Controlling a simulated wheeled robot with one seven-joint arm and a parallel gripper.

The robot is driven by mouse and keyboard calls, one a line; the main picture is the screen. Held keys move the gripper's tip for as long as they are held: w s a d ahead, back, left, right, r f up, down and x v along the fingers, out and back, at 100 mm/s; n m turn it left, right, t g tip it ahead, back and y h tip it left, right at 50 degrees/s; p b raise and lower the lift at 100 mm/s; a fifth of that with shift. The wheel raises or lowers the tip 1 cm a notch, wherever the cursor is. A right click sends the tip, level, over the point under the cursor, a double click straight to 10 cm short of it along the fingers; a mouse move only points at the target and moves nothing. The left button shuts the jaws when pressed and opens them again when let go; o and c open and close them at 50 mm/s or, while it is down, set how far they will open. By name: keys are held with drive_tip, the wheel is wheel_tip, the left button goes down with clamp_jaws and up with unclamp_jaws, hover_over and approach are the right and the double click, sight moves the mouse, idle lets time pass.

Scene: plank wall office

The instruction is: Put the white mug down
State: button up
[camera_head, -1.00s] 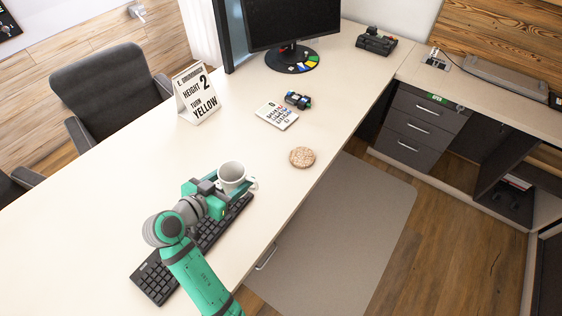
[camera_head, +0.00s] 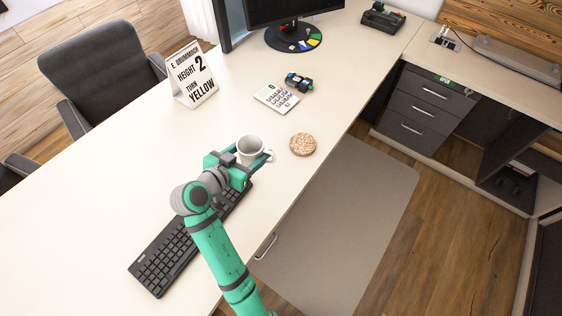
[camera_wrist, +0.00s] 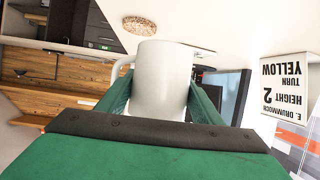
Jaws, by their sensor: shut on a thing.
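The white mug (camera_head: 250,147) is upright between the fingers of my gripper (camera_head: 256,158), which is shut on it. In the head view it shows above the desk, past the upper end of the keyboard, with its handle to the right. I cannot tell whether its base touches the desk. In the wrist view the mug (camera_wrist: 162,80) fills the middle, with a green finger on each side and its handle at the left.
A round cork-like coaster (camera_head: 303,144) lies just right of the mug. A black keyboard (camera_head: 165,258) lies below my gripper. A calculator (camera_head: 276,97), a sign (camera_head: 192,77) and a monitor base (camera_head: 293,37) stand farther back. The desk's left part is clear.

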drive_tip(key=w+d+f, duration=0.1)
drive_tip(key=d+f, duration=0.1)
drive_tip(key=w+d+f, duration=0.1)
drive_tip(key=d+f, duration=0.1)
drive_tip(key=d, duration=0.1)
drive_tip(key=w+d+f, duration=0.1)
drive_tip(key=d+f, duration=0.1)
drive_tip(key=shift+d+f, duration=0.15)
drive_tip(key=shift+w+d+f, duration=0.15)
drive_tip(key=shift+d+f, duration=0.35)
drive_tip(key=shift+f, duration=1.5)
drive_tip(key=shift+f, duration=0.1)
drive_tip(key=o, duration=1.3)
drive_tip(key=shift+f, duration=0.1)
